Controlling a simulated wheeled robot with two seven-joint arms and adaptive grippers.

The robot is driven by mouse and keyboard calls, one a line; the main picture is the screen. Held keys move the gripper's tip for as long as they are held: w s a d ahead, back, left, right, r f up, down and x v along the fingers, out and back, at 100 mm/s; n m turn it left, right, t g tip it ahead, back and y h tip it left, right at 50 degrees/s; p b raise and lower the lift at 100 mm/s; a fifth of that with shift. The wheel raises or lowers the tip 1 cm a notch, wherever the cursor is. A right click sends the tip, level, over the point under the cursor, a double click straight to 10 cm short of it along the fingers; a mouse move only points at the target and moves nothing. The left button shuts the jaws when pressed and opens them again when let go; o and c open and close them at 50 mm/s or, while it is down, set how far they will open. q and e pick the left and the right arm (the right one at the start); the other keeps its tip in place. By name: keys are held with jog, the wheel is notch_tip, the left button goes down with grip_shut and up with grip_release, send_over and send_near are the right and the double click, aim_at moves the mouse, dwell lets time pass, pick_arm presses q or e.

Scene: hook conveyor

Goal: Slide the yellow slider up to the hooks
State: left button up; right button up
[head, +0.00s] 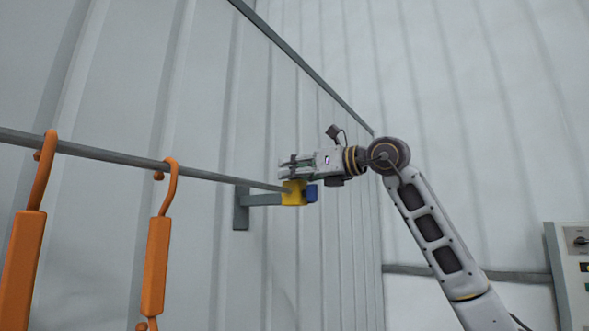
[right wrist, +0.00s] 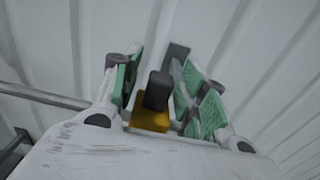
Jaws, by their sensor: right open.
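The yellow slider (head: 293,193) sits near the right end of the grey rail, with a blue part (head: 312,194) on its right side. Two orange hooks hang on the rail at left, a nearer one (head: 25,260) and a farther one (head: 157,260), well apart from the slider. My right gripper (head: 285,169) is at the slider's upper side in the head view. In the right wrist view its green-padded fingers (right wrist: 163,90) are open, with the yellow slider (right wrist: 150,120) and a dark block on it showing between them. I cannot tell whether they touch it. My left gripper is out of view.
The grey rail (head: 220,178) runs from the left edge to the slider, and a wall bracket (head: 242,207) stands by that end. A corrugated wall is behind. A control box (head: 572,270) is at lower right. The rail between slider and farther hook is clear.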

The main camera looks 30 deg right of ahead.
grip_shut()
dwell(0.4)
jog(key=shift+a, duration=0.15)
jog(key=s+a, duration=0.3)
jog(key=a, duration=0.4)
jog(key=s+a+b, duration=0.1)
jog(key=s+a, duration=0.2)
jog(key=a, duration=0.5)
jog(key=s+a, duration=0.3)
jog(key=a, duration=0.5)
jog(key=shift+s+a, duration=0.2)
jog(key=shift+s, duration=0.15)
grip_release()
jog(key=v, duration=1.2)
